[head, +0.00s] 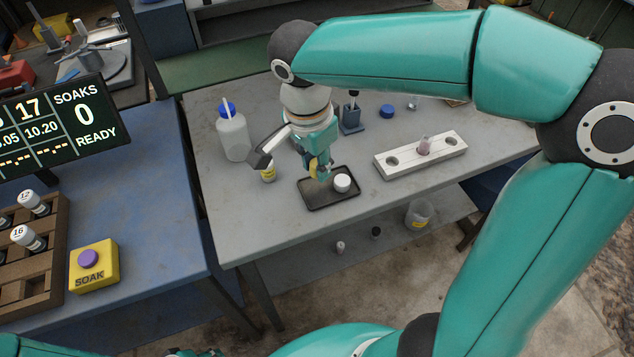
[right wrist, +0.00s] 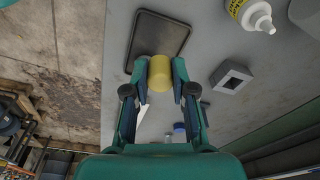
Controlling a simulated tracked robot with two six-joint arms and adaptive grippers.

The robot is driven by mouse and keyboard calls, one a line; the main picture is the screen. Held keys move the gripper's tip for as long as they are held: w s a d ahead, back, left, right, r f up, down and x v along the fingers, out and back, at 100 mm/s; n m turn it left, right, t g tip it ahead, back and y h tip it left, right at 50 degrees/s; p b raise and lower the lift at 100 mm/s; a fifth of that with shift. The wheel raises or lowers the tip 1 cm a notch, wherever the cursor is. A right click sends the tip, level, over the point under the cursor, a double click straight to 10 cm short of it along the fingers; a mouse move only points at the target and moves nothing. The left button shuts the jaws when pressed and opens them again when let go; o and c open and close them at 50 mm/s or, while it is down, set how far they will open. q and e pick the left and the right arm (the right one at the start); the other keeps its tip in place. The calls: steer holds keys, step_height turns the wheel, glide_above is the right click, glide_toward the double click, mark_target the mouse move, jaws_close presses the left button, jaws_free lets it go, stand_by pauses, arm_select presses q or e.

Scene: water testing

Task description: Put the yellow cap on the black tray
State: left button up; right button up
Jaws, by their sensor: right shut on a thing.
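My right gripper (head: 318,173) is shut on the yellow cap (head: 313,170), pointing down at the back left edge of the black tray (head: 330,204). The right wrist view shows the yellow cap (right wrist: 160,73) between both fingertips of the right gripper (right wrist: 161,82), overlapping the near edge of the black tray (right wrist: 160,31). The cap appears held above the surface; the exact gap is unclear. A white cap (head: 342,183) sits on the tray's right half. I cannot make out my left gripper in the head view.
A small yellow-labelled bottle (head: 268,174) and a white bottle with a blue lid (head: 234,138) stand left of the tray. A grey-blue block (head: 352,121) and a blue cap (head: 387,111) are behind.

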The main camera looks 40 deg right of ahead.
mark_target(318, 191)
step_height(318, 191, down, 6)
steer(key=shift+r+b, duration=0.15)
steer(key=shift+b, duration=0.25)
steer(key=shift+o, duration=2)
